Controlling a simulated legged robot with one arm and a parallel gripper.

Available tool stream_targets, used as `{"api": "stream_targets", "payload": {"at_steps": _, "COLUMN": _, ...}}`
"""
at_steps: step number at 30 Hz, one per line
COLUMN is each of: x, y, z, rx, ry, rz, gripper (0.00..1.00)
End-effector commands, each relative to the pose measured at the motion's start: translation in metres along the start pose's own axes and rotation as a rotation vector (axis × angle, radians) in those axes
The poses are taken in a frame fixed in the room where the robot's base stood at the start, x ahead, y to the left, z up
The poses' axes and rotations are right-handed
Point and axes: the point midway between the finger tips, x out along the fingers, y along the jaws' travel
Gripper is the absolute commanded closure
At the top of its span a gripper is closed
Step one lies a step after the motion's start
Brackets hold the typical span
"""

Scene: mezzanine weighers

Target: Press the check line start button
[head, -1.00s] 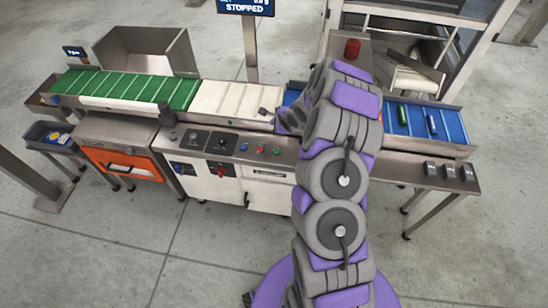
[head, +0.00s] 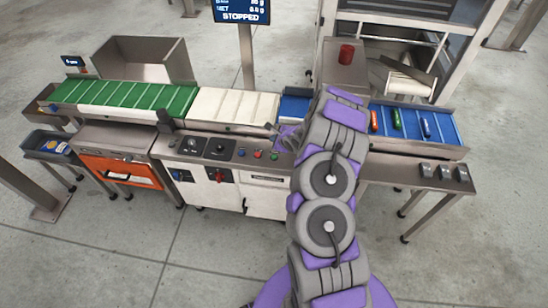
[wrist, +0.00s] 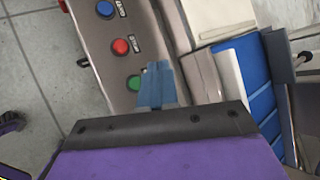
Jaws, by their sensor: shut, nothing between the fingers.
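The control panel (head: 222,149) on the front of the check line carries a blue button (head: 242,153), a red button (head: 258,154) and a green button (head: 274,156). In the wrist view the blue button (wrist: 105,9), red button (wrist: 121,46) and green button (wrist: 134,83) run in a row with labels too small to read. My gripper (head: 273,128) is shut and empty, above and just behind the green button. In the wrist view its fingertips (wrist: 158,68) are beside the green button, apart from it in the picture. The screen (head: 240,11) reads STOPPED.
A green belt (head: 125,95), white belt (head: 235,105) and blue belt (head: 410,121) run behind the panel. Small coloured items lie on the blue belt. An orange drawer (head: 122,169) is at the left.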

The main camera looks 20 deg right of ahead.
Motion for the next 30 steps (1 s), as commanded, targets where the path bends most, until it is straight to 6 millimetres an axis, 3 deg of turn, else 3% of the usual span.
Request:
{"api": "stream_targets", "payload": {"at_steps": 18, "x": 0.044, "y": 0.031, "z": -0.032, "rx": 0.001, "ry": -0.002, "rz": -0.001, "gripper": 1.0}}
{"api": "stream_targets", "payload": {"at_steps": 30, "x": 0.059, "y": 0.043, "z": -0.044, "rx": 0.002, "ry": 0.0, "rz": 0.001, "gripper": 1.0}}
